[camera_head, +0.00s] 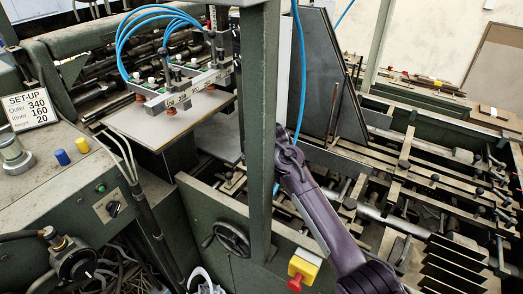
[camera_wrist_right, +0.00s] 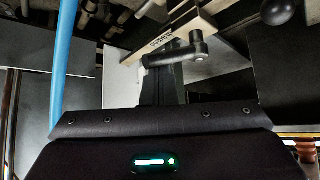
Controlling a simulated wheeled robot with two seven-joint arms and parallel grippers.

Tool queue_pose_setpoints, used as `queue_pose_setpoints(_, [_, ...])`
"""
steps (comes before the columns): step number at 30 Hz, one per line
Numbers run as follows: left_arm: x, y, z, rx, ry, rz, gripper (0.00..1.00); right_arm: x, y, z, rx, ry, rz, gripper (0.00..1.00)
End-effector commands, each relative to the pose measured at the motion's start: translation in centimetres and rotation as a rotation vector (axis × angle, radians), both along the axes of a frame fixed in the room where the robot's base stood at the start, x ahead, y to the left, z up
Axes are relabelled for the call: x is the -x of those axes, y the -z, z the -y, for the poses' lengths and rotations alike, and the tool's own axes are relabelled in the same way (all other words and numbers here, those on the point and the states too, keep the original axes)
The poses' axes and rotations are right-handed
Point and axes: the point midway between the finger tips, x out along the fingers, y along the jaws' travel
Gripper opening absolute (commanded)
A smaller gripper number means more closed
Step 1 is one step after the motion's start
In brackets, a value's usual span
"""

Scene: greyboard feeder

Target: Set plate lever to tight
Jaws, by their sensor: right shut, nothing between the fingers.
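A grey lever-like part (camera_wrist_right: 172,57) with an upright rounded end shows in the right wrist view, just beyond my right gripper (camera_wrist_right: 163,82). That gripper is shut and empty. The fingers overlap the lever-like part in the picture; I cannot tell whether they touch. A black ball knob (camera_wrist_right: 283,12) shows at the top right of that view. I cannot tell for sure which is the plate lever. In the head view my right arm reaches up from the bottom right, and its gripper end is partly hidden by the green post. My left gripper is not in view.
A green upright post (camera_head: 262,130) stands close to my right arm. Blue hoses (camera_head: 298,70) hang beside it. The suction bar (camera_head: 190,90) hangs over a grey board (camera_head: 150,125). A red stop button (camera_head: 295,280) sits low in front. Rails and rods (camera_head: 430,170) crowd the right.

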Motion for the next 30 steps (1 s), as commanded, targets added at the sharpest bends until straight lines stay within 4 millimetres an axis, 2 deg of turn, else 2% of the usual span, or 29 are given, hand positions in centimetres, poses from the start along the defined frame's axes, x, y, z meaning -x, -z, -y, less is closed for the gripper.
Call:
queue_pose_setpoints(20, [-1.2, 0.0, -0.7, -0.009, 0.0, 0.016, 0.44, 0.3, 0.0, 0.0, 0.0, -0.001, -0.002, 0.0])
queue_pose_setpoints(30, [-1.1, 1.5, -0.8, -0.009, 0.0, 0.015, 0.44, 3.2, -3.2, 0.5, -0.001, -0.002, 0.003, 0.0])
